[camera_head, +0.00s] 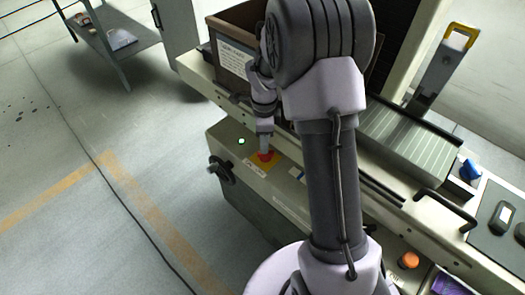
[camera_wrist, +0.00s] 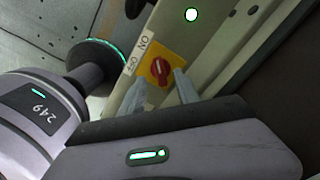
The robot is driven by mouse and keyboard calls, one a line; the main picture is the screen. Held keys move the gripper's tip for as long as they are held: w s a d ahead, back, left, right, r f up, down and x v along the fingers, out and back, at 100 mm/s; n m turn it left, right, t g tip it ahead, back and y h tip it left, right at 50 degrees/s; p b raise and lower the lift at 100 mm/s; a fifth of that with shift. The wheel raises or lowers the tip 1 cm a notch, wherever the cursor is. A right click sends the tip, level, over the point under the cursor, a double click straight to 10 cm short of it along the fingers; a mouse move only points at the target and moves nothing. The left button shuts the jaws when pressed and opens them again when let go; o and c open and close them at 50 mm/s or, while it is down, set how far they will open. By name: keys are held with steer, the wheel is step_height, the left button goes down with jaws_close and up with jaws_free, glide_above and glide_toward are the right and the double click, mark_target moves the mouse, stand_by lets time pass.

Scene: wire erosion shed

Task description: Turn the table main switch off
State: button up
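The main switch is a red rotary knob on a yellow square plate. It sits on the cream machine panel, low centre in the head view (camera_head: 265,157) and in the middle of the wrist view (camera_wrist: 159,72). A white label (camera_wrist: 138,54) reading ON and OFF runs beside the plate. Which mark the knob points to I cannot tell for sure. My gripper (camera_head: 265,148) reaches down to the switch in the head view and covers part of it. In the wrist view my gripper (camera_wrist: 158,80) has its two fingers apart, one each side of the knob; contact is unclear.
A green lamp (camera_head: 241,141) glows on the panel near the switch. A black handle (camera_head: 221,171) sticks out from the cabinet's left side. A brown labelled bin (camera_head: 232,50) stands above. An orange knob (camera_head: 408,260) is at lower right.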

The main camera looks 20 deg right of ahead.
step_height(320, 180, down, 5)
steer(key=shift+b, duration=0.8)
jaws_close()
